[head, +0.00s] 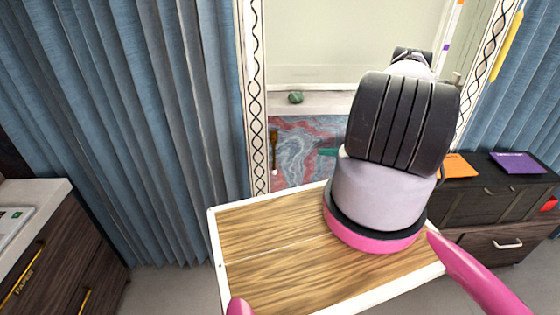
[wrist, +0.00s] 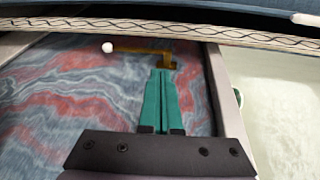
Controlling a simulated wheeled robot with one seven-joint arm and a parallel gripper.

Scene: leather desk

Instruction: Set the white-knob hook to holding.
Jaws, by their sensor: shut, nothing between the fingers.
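The white-knob hook (head: 274,148) is a slim brass arm on the left edge of a red and blue marbled panel (head: 296,150). In the head view it hangs nearly straight down, with its white knob (head: 275,173) at the bottom. In the wrist view the brass arm (wrist: 145,50) runs sideways from a bracket to the white knob (wrist: 108,47). My gripper (wrist: 162,72) has teal fingers, shut and empty, with tips just below the bracket in that view. In the head view my gripper (head: 322,152) is right of the hook, with a gap between; my arm hides the rest.
A pale ledge (head: 325,103) with a green lump (head: 295,97) lies above the panel. A patterned frame (head: 255,100) and blue curtains (head: 150,100) stand to the left. A wooden board with white edges (head: 250,235) lies below my arm. A dark cabinet (head: 490,205) stands at right.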

